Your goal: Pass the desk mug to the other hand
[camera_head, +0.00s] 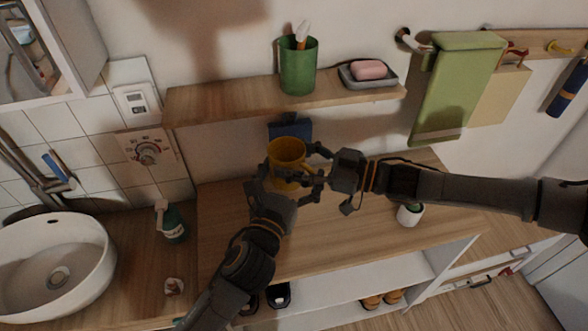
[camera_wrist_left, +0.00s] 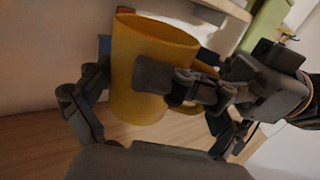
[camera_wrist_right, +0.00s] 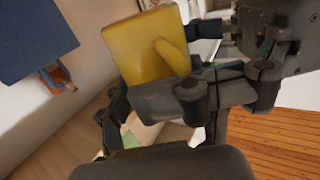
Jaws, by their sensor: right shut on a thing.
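The yellow mug (camera_head: 287,152) is held upright above the wooden desk (camera_head: 345,237). My right gripper (camera_head: 312,168) comes from the right and is shut on the mug; one of its fingers crosses the mug's side in the left wrist view. My left gripper (camera_head: 275,183) reaches up from below with its fingers apart on either side of the mug (camera_wrist_left: 150,62). Its left finger is close to the mug's wall; whether it touches is unclear. The handle (camera_wrist_right: 172,57) shows in the right wrist view and is partly hidden by fingers in the left wrist view.
A shelf (camera_head: 215,101) above holds a green cup (camera_head: 298,68) and a soap dish (camera_head: 352,82). A dark blue object (camera_head: 291,128) is behind the mug. A green bottle (camera_head: 172,222) and sink (camera_head: 55,265) are left; a small potted item (camera_head: 410,214) is right.

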